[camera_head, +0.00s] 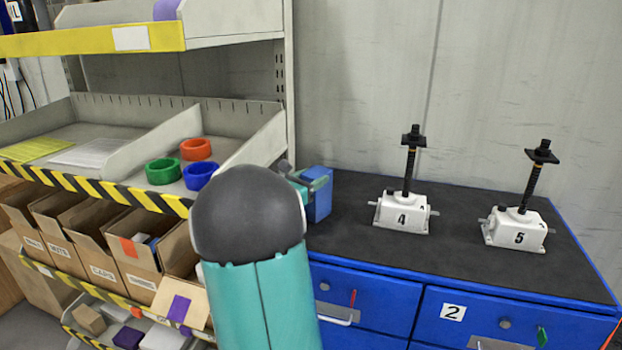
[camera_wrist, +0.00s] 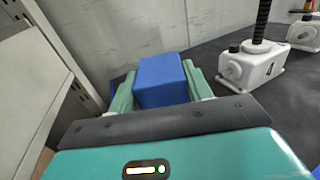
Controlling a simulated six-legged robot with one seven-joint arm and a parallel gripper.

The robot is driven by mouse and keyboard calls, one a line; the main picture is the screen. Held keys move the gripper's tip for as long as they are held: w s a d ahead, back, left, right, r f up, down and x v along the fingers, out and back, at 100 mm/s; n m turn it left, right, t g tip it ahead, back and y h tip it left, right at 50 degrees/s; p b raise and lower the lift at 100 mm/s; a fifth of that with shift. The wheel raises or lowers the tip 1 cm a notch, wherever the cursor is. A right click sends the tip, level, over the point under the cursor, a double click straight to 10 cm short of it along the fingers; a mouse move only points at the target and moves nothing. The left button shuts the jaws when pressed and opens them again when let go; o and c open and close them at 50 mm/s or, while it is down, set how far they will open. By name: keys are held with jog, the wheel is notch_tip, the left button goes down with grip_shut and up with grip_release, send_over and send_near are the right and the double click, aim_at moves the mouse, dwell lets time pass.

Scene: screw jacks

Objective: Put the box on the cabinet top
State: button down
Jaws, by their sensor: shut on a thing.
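The box is blue; in the wrist view the box (camera_wrist: 161,80) sits between the two green fingers of my gripper (camera_wrist: 162,88), which is shut on it. In the head view the box (camera_head: 319,197) shows at the left end of the cabinet top (camera_head: 350,205), partly hidden by my gripper (camera_head: 310,184) and my arm. The cabinet top is dark, with blue drawers below. I cannot tell whether the box touches the cabinet top or is held just above it.
White screw jacks marked 4 (camera_head: 403,213) and 5 (camera_head: 517,230) stand upright on the cabinet, right of the box. A shelf rack (camera_head: 290,90) rises at the left, holding green, red and blue rings. The cabinet top between box and jack 4 is clear.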

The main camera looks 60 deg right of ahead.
jog(key=shift+r, duration=0.1)
jog(key=c, duration=0.6)
grip_release()
jog(key=shift+f, duration=0.2)
jog(key=shift+r, duration=0.2)
jog(key=v, duration=1.2)
jog(key=shift+a, duration=0.1)
